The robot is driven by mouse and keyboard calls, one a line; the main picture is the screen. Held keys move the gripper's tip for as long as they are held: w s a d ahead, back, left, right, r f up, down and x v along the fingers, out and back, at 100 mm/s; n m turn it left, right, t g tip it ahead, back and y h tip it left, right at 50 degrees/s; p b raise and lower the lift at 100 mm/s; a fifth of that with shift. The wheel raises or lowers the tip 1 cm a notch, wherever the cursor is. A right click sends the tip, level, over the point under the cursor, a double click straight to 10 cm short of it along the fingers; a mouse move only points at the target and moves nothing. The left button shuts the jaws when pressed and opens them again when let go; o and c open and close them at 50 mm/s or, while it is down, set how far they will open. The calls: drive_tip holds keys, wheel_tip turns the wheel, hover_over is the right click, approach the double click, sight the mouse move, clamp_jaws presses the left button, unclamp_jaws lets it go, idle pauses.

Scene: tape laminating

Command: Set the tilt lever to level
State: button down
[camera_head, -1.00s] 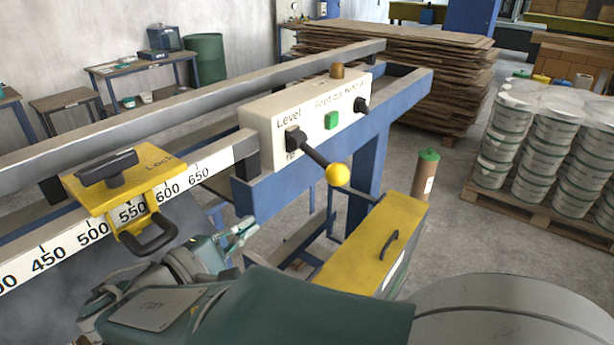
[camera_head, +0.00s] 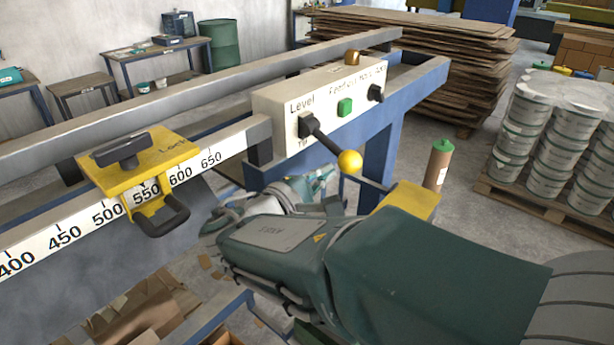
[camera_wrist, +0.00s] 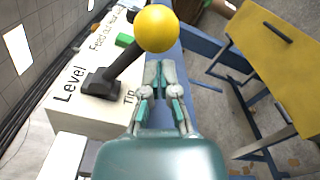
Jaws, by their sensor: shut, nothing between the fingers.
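The tilt lever (camera_head: 326,141) is a black arm with a yellow ball knob (camera_head: 349,161), on a white control box (camera_head: 273,104). Its pivot sits between the label "Level" above and "Tip" below. The lever sticks out from the box face, sloping down to the right in the head view. In the wrist view the knob (camera_wrist: 156,28) is large, just beyond my fingertips, and the lever arm (camera_wrist: 122,63) runs down-left to its pivot. My gripper (camera_wrist: 158,75) is shut and empty, close to the knob with no visible grip on it. In the head view my gripper (camera_head: 322,182) is below-left of the knob.
The box also carries a green button (camera_head: 344,107) and a black knob (camera_head: 376,92). A yellow lock clamp (camera_head: 140,160) sits on the numbered rail (camera_head: 85,225) at left. A yellow cover (camera_head: 408,202) stands right of my gripper, and a blue frame (camera_head: 375,145) lies behind the lever.

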drive_tip(key=shift+d, duration=0.1)
idle(0.4)
drive_tip(key=shift+s+d+r+n, duration=0.1)
drive_tip(key=shift+r+n, duration=0.15)
drive_tip(key=shift+n, duration=0.15)
